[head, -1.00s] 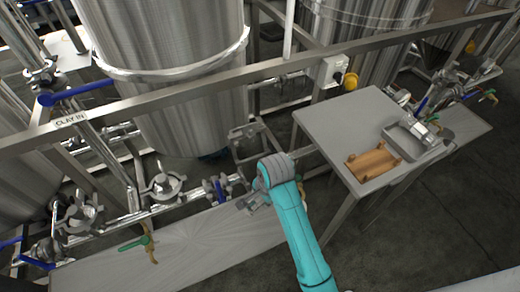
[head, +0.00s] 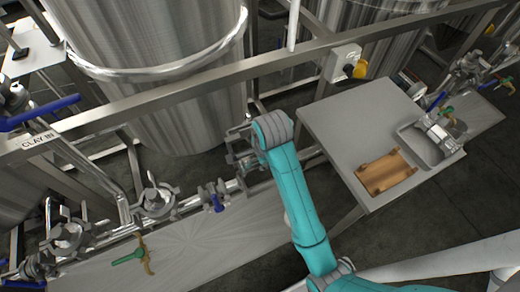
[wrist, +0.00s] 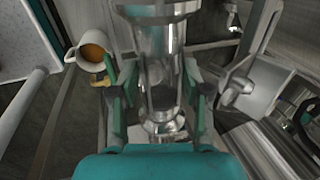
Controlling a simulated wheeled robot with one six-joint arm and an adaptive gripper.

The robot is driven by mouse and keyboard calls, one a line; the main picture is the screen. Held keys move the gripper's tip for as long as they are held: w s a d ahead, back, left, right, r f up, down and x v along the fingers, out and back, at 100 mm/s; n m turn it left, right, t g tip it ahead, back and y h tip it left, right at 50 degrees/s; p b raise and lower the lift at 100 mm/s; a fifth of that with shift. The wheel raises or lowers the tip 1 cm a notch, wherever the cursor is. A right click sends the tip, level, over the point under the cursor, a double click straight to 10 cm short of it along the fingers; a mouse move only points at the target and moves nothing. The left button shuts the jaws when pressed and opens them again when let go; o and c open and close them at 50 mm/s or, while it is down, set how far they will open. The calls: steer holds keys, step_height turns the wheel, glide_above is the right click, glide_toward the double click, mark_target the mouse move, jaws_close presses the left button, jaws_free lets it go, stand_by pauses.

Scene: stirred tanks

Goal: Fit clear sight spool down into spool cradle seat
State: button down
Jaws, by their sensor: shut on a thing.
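The clear sight spool (wrist: 160,75), a see-through cylinder with shiny metal ends, stands lengthwise between the fingers of my gripper (wrist: 160,98) in the wrist view. The fingers are shut on its sides. In the head view my gripper (head: 243,160) is low beside the pipe line, left of the steel table, and my arm hides most of the spool. A grey open frame (head: 238,134) is right beside my gripper; I cannot tell whether it is the cradle seat or whether the spool touches it. A brown cradle-shaped block (head: 385,172) lies empty on the table.
The steel table (head: 345,120) also carries a grey tray (head: 416,146) with metal fittings. A steel rail (head: 200,93) runs above the pipes, in front of large tanks (head: 150,50). A white switch box (head: 341,62) is on the rail.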

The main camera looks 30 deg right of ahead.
stand_by(0.3)
steer(key=shift+a+f, duration=0.1)
steer(key=shift+f, duration=2.8)
steer(key=shift+f, duration=2.15)
steer(key=shift+c, duration=2.2)
jaws_free()
steer(key=v, duration=0.7)
steer(key=shift+r, duration=0.2)
